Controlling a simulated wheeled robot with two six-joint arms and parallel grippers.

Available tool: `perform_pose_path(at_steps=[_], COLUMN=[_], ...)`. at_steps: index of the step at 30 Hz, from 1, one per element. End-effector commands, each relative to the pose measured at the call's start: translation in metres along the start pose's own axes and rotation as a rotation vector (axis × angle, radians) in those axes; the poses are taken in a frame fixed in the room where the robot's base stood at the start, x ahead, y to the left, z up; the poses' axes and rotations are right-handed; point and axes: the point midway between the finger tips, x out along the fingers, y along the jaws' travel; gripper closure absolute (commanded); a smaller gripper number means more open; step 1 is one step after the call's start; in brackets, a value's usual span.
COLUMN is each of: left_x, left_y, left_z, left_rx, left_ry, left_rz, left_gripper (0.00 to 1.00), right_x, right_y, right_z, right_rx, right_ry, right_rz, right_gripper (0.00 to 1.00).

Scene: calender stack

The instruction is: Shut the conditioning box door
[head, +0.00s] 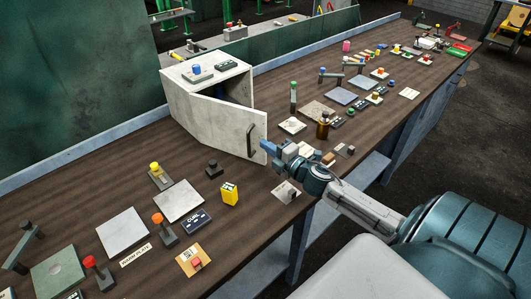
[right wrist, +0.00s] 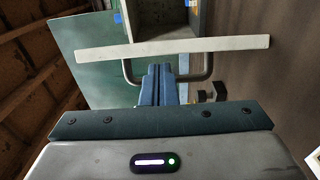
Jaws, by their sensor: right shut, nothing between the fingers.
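The conditioning box (head: 180,98) is a pale cabinet on the long bench. Its door (head: 226,126) stands ajar, swung out toward the front, with a dark gap behind it. A dark bar handle (head: 251,141) is on the door's outer face. My right gripper (head: 266,147) is shut and empty, close to the door's free edge and handle. In the right wrist view the shut fingers (right wrist: 158,84) overlap the middle of the handle (right wrist: 205,76), below the door's pale edge (right wrist: 172,48). I cannot tell whether they touch it. My left gripper is not in view.
A blue-knobbed device (head: 197,74) sits on the box top. A yellow block (head: 229,194) and a small dark block (head: 214,169) stand in front of the door. A brown bottle (head: 323,126) and several plates and fixtures crowd the bench to the right.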

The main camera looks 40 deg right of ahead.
Motion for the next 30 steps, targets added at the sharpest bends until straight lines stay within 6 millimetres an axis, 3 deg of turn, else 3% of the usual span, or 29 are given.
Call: perform_pose_path(at_steps=[1,9,18,24,30], left_x=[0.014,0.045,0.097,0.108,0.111], left_y=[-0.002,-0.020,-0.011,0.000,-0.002], left_z=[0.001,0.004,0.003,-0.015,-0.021], left_rx=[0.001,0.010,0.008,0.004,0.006], left_ry=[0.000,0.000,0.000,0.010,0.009], left_rz=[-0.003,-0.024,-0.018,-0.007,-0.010], left_gripper=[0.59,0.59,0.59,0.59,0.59], right_x=[0.002,0.015,0.035,0.047,0.054], right_y=[-0.006,-0.004,-0.006,-0.001,0.000], right_z=[0.010,0.050,0.090,0.109,0.121], right_rx=[-0.011,-0.003,-0.002,-0.001,0.003], right_ry=[0.046,0.230,0.373,0.400,0.400], right_rz=[-0.002,0.000,0.005,0.002,-0.002], right_gripper=[1.00,1.00,1.00,1.00,1.00])
